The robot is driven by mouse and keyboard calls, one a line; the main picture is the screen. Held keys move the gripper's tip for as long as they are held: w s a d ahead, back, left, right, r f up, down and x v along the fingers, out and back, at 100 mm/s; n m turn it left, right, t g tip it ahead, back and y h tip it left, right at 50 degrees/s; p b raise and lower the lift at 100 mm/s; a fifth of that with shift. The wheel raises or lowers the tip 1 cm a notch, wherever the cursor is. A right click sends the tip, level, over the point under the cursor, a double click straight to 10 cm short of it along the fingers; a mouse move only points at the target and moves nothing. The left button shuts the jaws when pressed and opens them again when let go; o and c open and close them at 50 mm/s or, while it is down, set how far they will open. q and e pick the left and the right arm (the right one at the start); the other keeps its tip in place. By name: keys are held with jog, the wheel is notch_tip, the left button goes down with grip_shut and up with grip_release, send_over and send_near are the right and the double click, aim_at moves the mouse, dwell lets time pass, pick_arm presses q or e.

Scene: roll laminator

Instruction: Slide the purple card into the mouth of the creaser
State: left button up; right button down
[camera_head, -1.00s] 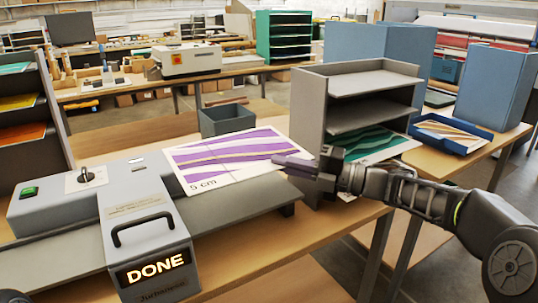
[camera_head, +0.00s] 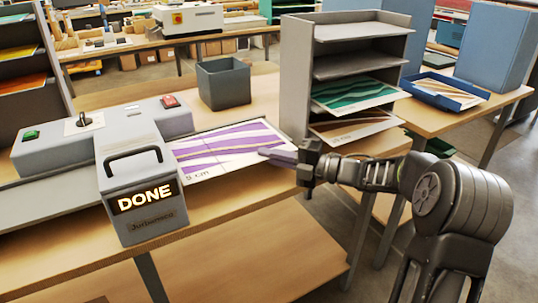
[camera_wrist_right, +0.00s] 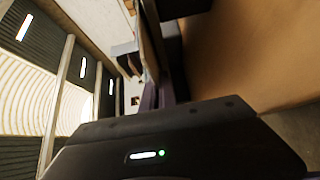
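The creaser (camera_head: 142,188) is a grey machine at the left of the head view, with a black handle and a lit DONE sign. The purple card (camera_head: 222,146), white with purple and tan bands, lies nearly flat just right of the creaser head, its left end against the mouth side. Whether that end is inside the mouth is hidden by the housing. My right gripper (camera_head: 272,154) is at the card's right edge, its fingers close together and apparently shut on it. In the right wrist view the purplish fingers (camera_wrist_right: 160,94) show only a thin gap. My left gripper is out of view.
A grey rack (camera_head: 297,80) right of the card holds a green card (camera_head: 350,92) and a brown card (camera_head: 352,127). An open grey bin (camera_head: 223,84) stands behind the card. A blue tray (camera_head: 440,92) sits farther right. The wooden table's (camera_head: 262,103) front edge is close to my right arm.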

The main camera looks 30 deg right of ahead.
aim_at(209, 174)
jog(key=shift+s+a, duration=0.15)
jog(key=shift+a, duration=1.8)
jog(key=shift+s+a, duration=0.1)
jog(key=shift+a, duration=1.8)
jog(key=shift+s+a, duration=0.15)
jog(key=shift+a, duration=1.9)
jog(key=shift+s+a, duration=0.1)
jog(key=shift+a, duration=1.95)
jog(key=shift+f, duration=0.2)
jog(key=c, duration=1.6)
grip_release()
jog(key=b+v, duration=0.1)
jog(key=v, duration=0.7)
jog(key=shift+w, duration=0.1)
